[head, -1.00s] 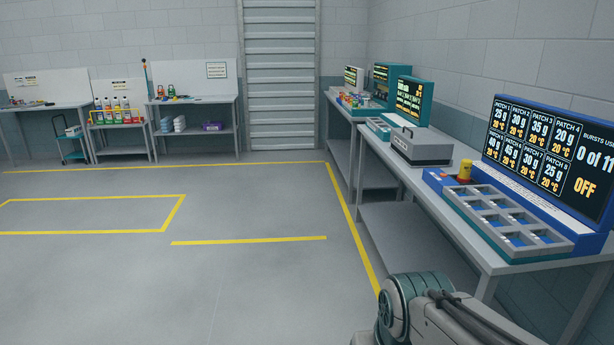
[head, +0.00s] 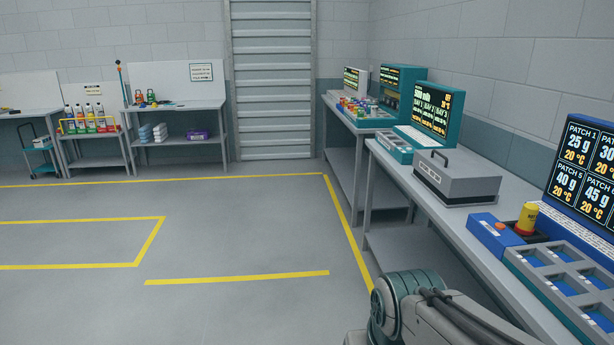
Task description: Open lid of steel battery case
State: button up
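My arm shows at the bottom of the head view, in front of the bench, well short of the case. My gripper is outside the view.
The bench (head: 412,180) runs along the right wall. On it are a blue patch tray (head: 508,257), a yellow-and-red cylinder (head: 527,218) and a teal screen unit (head: 431,112). Grey floor with yellow lines (head: 240,278) is clear on the left. Other benches stand at the back.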

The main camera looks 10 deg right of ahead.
aim_at(455, 174)
jog(key=z, duration=0.45)
jog(key=i, duration=0.7)
jog(key=u, duration=0.7)
jog(key=i, duration=1.2)
jog(key=z, duration=0.7)
jog(key=i, duration=0.75)
jog(key=z, duration=0.9)
